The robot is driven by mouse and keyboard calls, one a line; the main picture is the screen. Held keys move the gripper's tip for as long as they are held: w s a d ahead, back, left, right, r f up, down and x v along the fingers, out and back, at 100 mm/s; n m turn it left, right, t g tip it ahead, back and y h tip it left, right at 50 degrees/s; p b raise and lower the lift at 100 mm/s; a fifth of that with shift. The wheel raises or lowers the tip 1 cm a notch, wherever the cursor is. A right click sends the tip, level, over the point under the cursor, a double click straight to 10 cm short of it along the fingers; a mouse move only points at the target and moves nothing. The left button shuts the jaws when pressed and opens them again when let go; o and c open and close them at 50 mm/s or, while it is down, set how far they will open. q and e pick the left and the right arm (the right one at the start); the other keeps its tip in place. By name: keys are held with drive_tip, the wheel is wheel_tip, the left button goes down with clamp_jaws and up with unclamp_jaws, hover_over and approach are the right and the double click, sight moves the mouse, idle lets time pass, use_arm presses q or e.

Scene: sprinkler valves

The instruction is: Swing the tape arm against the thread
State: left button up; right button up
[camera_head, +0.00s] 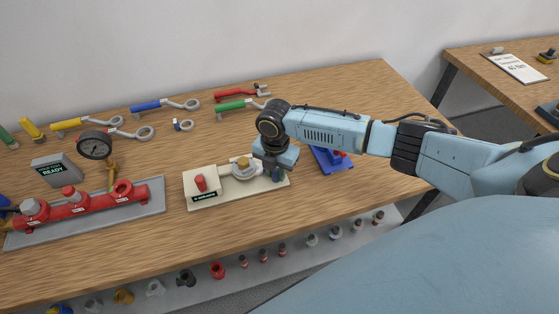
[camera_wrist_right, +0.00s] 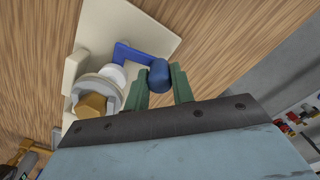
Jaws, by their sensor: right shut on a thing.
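The cream taping fixture (camera_head: 203,201) lies on the bench, with a red knob (camera_head: 200,183) at its left. A brass-topped fitting (camera_head: 243,163) stands in it; its brass top (camera_wrist_right: 92,105) and pale round body also show in the wrist view. The blue tape arm (camera_wrist_right: 130,55) is bent, with a white round piece (camera_wrist_right: 114,74) beside the fitting. I cannot tell whether they touch. My right gripper (camera_head: 272,172) is over the fixture's right end. Its green fingers (camera_wrist_right: 160,88) are shut on the arm's blue knob (camera_wrist_right: 158,72). My left gripper is not in view.
A red pipe manifold (camera_head: 85,207) with a gauge (camera_head: 95,145) stands in a grey tray at the left. Several wrenches (camera_head: 165,104) lie along the back. A blue fixture (camera_head: 328,160) sits just right of my gripper. Small parts line the lower shelf (camera_head: 218,270).

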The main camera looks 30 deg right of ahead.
drive_tip(key=shift+w+a+r+m+p, duration=0.15)
drive_tip(key=shift+a+m+p, duration=0.25)
drive_tip(key=shift+m+p, duration=0.45)
drive_tip(key=shift+m, duration=0.25)
drive_tip(key=o, duration=1)
wheel_tip(320, 180, up, 13)
drive_tip(key=shift+r, duration=0.1)
